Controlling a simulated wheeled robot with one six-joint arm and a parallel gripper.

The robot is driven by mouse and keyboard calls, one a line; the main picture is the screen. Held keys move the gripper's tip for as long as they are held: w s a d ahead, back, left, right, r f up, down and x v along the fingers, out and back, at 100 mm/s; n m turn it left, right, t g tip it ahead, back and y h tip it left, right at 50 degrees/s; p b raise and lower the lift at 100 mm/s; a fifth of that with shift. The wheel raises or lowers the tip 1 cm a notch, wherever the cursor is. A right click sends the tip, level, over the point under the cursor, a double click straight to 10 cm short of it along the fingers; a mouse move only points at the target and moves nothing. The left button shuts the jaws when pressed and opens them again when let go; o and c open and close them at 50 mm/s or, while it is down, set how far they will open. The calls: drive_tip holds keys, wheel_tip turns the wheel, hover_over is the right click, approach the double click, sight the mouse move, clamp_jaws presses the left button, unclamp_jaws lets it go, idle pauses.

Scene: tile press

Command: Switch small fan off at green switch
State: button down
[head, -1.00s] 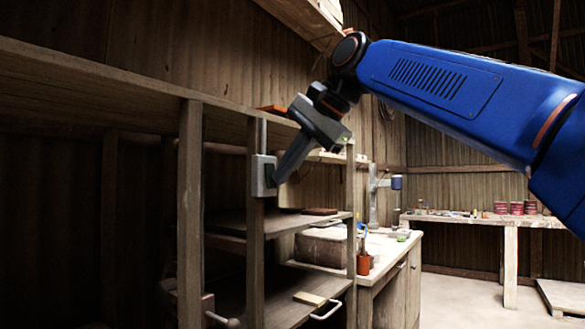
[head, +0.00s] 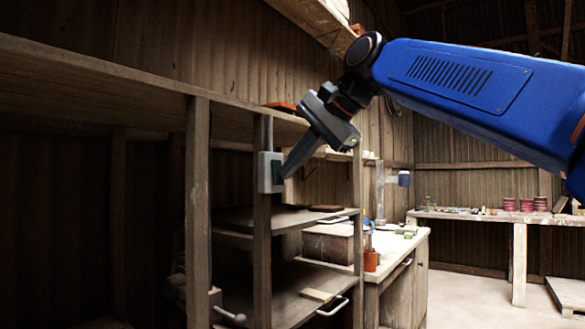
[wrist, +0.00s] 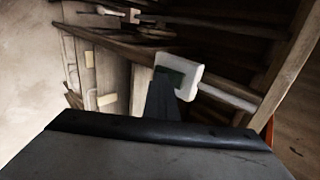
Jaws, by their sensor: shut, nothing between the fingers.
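The switch is a pale grey box (head: 264,173) on an upright wooden post of the shelf, with a dark green face (head: 277,171). In the wrist view the box (wrist: 194,78) looks whitish, and its green face (wrist: 176,76) is partly hidden by my fingers. My gripper (head: 287,175) is shut and empty, its tips just right of the green face in the head view. In the wrist view the fingertips (wrist: 161,76) overlap the green part. I cannot tell whether they touch it. I cannot make out the small fan for certain.
Shelf posts (head: 197,200) and boards stand around the switch. A flat orange thing (head: 281,106) lies on the top board above it. A workbench (head: 405,243) with an orange pot (head: 371,260) stands behind to the right. Open floor (head: 465,290) shows at the right.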

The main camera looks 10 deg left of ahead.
drive_tip(key=shift+w+a+r, duration=0.1)
drive_tip(key=shift+a+r, duration=0.1)
drive_tip(key=shift+r, duration=0.5)
drive_tip(key=v, duration=1.7)
drive_tip(key=shift+d, duration=0.25)
